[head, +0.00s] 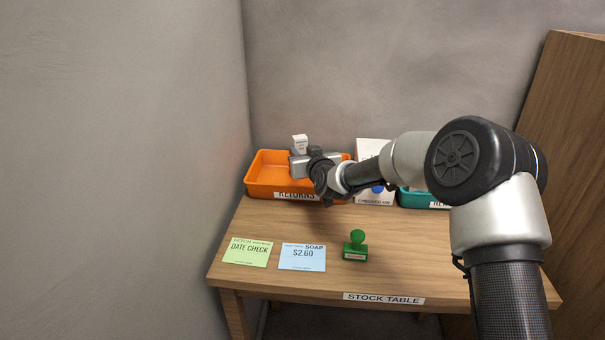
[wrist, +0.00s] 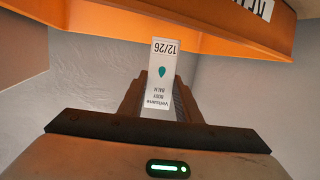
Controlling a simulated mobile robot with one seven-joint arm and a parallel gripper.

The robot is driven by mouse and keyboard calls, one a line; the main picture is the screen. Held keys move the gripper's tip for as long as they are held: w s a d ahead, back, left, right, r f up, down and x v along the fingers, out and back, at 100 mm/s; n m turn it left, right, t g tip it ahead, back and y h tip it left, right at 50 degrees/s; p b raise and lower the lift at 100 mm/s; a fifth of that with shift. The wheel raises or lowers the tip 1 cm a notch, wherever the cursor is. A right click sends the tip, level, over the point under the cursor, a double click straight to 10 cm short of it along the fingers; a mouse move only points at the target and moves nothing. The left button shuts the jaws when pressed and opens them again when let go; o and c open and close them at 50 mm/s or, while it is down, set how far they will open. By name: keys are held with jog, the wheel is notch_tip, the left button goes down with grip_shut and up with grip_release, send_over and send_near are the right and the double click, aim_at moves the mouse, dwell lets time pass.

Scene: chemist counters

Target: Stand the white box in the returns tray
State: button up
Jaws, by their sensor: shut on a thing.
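The white box (head: 300,144) shows above the orange returns tray (head: 264,187) in the head view, with its lower part hidden behind my gripper. In the wrist view the white box (wrist: 161,80) sits between the fingers, its printed face showing "12/26", a teal drop and label text. My gripper (head: 300,162) is over the tray and shut on the box. The fingers also show in the wrist view (wrist: 160,100). The tray's orange wall (wrist: 110,30) shows beyond the box there. I cannot tell whether the box touches the tray floor.
A white container (head: 373,148) labelled "CHECKED OK" and a teal tray (head: 415,200) stand right of the returns tray, partly behind my arm. A green stamp (head: 355,245), a green card (head: 248,251) and a blue price card (head: 302,256) lie on the stock table (head: 300,217). A wall rises at left.

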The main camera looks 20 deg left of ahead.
jog(key=shift+f+b, duration=0.35)
jog(key=shift+f, duration=2.15)
jog(key=shift+f, duration=0.2)
jog(key=o, duration=1)
jog(key=shift+r, duration=0.2)
jog(key=shift+s+d+r, duration=0.1)
jog(key=shift+d, duration=0.1)
jog(key=p+v, duration=0.1)
jog(key=v, duration=0.6)
